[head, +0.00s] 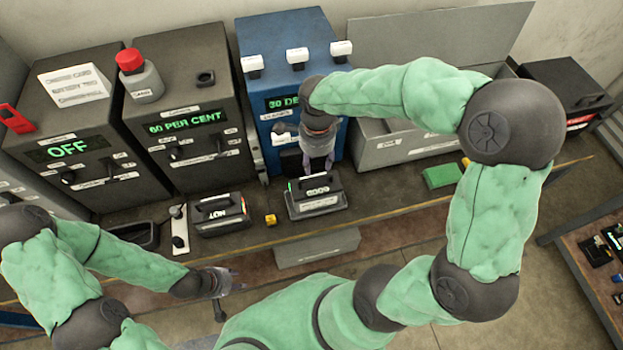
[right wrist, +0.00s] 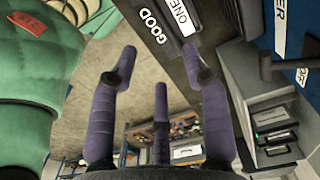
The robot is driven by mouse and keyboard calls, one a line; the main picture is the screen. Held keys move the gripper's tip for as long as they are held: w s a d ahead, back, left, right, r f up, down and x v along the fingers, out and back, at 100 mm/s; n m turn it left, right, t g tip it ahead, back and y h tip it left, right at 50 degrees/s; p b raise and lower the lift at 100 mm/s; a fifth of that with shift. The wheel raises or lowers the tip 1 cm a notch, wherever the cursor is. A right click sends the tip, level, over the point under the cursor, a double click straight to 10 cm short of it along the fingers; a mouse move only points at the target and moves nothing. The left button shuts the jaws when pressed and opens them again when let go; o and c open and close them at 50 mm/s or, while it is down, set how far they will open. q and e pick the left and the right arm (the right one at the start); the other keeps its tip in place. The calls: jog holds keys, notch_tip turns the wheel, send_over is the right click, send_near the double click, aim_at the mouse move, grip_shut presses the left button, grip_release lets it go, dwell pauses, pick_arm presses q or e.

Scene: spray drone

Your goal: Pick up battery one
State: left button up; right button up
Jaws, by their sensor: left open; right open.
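Battery one (head: 316,190) is a dark block with a handle and a label reading GOOD. It sits on a grey base on the bench in front of the blue machine. In the right wrist view, battery one (right wrist: 167,24) shows labels GOOD and ONE. My right gripper (head: 318,163) is open just above and behind it in the head view; its purple fingers (right wrist: 160,64) show open and empty in the wrist view. Whether any finger touches the battery cannot be told. My left gripper (head: 224,281) is open and empty, low in front of the bench edge.
A second battery (head: 219,211) labelled NOT stands to the left, with a small yellow block (head: 270,219) between. The blue machine (head: 283,38) rises behind. A green box (head: 441,176) lies right on the bench. A red-capped bottle (head: 141,82) stands on a dark machine.

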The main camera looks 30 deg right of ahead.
send_over(316, 178)
notch_tip(316, 178, down, 4)
jog(key=shift+f+b, duration=1.1)
jog(key=shift+f, duration=2.15)
jog(key=shift+s, duration=0.1)
jog(key=shift+c, duration=0.2)
grip_shut()
jog(key=shift+r, duration=0.15)
